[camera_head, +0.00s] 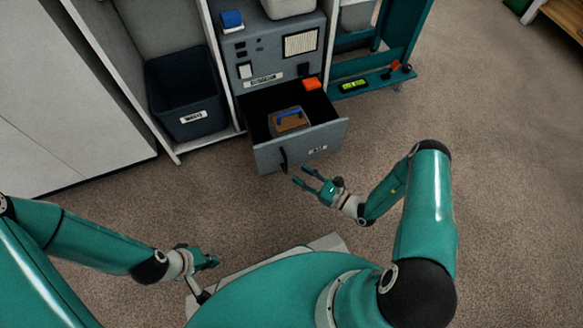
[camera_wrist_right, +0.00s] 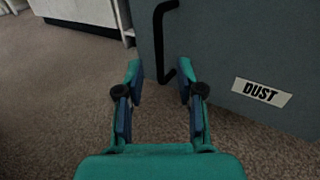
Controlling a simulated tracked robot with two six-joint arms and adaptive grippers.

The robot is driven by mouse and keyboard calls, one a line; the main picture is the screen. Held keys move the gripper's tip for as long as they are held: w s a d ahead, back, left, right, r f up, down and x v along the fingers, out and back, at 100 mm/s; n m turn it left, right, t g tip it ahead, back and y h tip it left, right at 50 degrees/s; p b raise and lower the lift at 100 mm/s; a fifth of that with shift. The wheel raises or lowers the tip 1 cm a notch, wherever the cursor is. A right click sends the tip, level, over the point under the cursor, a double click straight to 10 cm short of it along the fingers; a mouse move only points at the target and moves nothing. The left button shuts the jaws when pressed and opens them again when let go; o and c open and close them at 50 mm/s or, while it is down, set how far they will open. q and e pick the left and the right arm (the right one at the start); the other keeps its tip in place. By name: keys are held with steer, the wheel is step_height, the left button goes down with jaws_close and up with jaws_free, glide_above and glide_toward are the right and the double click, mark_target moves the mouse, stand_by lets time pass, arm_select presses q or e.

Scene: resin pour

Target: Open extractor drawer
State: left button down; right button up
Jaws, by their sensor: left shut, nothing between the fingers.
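The extractor (camera_head: 262,55) is a grey cabinet at the top middle of the head view. Its drawer (camera_head: 328,135) stands pulled out toward me, with a brown box (camera_head: 290,122) with a blue handle inside. The drawer's black handle (camera_head: 284,161) is on its front; in the right wrist view the handle (camera_wrist_right: 158,45) stands upright beside the DUST label (camera_wrist_right: 262,92). My right gripper (camera_head: 302,176) is open and empty just in front of the handle. In the wrist view its fingers (camera_wrist_right: 158,85) are spread with the handle apart, beyond them. My left gripper (camera_head: 213,262) is shut and empty, low over the floor at left.
A dark waste bin (camera_head: 186,100) stands in the compartment left of the extractor. A teal frame with a shelf (camera_head: 372,82) stands to the right. Carpet (camera_head: 500,170) at right is clear.

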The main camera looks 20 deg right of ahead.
steer(key=v, duration=0.5)
stand_by(0.4)
